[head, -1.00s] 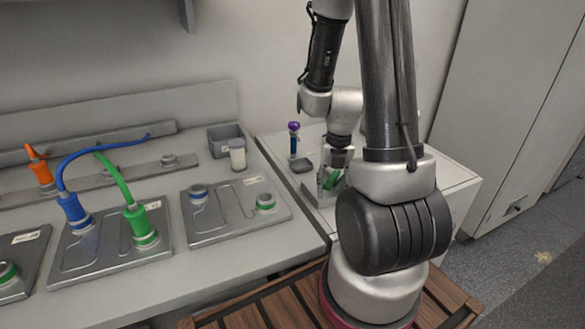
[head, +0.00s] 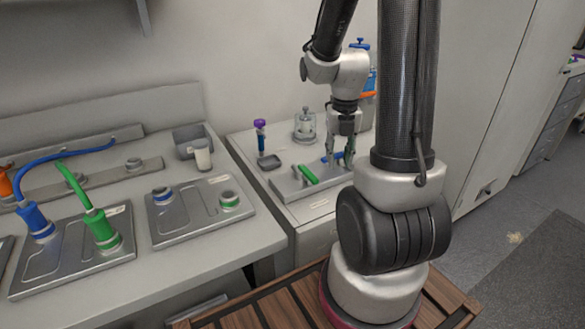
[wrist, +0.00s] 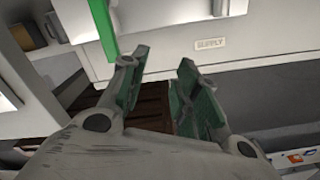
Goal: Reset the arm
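My gripper (head: 340,158) points down over the right end of a grey tray on the right-hand counter. In the wrist view, my gripper (wrist: 160,90) has its green-padded fingers apart with nothing between them. A green rod (head: 308,174) lies on the grey tray (head: 283,187), left of the fingers. A green piece (wrist: 103,28) also shows at the top of the wrist view. A blue piece (head: 327,158) shows just beside the fingers, partly hidden. I cannot tell whether the fingers touch the tray.
A purple-capped tube (head: 260,135) and a clear jar (head: 305,126) stand behind the tray. A blue-topped bottle (head: 369,80) is partly hidden by my arm. Blue plug (head: 36,221) and green plug (head: 101,230) with cables stand on the left bench. Open floor lies right.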

